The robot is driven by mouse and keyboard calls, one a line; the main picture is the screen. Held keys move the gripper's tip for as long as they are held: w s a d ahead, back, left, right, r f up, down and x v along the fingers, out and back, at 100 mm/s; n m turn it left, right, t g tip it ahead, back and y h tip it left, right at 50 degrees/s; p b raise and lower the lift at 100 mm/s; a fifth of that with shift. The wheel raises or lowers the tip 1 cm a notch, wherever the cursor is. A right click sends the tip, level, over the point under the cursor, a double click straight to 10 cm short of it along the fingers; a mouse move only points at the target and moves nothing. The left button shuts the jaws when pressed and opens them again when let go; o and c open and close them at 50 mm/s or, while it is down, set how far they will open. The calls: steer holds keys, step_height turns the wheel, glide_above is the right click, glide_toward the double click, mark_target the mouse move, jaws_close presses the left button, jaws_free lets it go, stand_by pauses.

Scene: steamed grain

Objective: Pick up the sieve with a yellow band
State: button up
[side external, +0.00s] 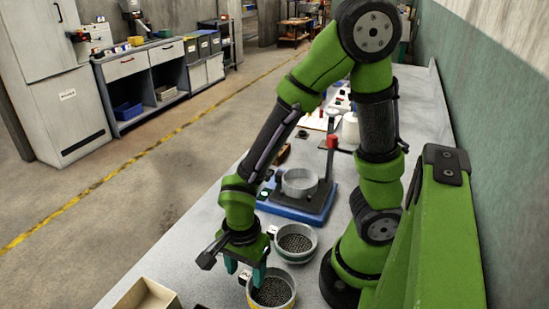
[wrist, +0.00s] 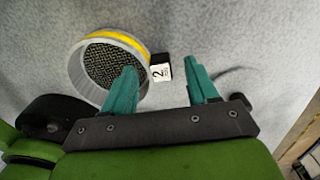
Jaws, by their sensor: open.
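The sieve with a yellow band (side external: 289,302) stands on the bench near the front of the side view, with dark grains inside. In the wrist view the same sieve (wrist: 78,70) is at upper left, its yellow band along the top and a black tag with a white label reading 2 (wrist: 161,70) on its right. My gripper (side external: 245,273) is open and empty, pointing down beside the sieve. In the wrist view my gripper (wrist: 164,70) has its left finger overlapping the sieve's rim and interior, its right finger over bare bench, and the tag between. I cannot tell whether anything touches.
A second sieve of dark grains (side external: 315,247) with a greenish band stands just behind. Beyond it is a blue-based stand (side external: 287,210) carrying a grey round pan (side external: 299,184). An open cardboard-coloured box (side external: 147,296) sits at the front left. Bench between box and sieve is mostly clear.

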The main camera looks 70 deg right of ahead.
steer(key=shift+f, duration=0.35)
steer(key=shift+c, duration=0.3)
jaws_close()
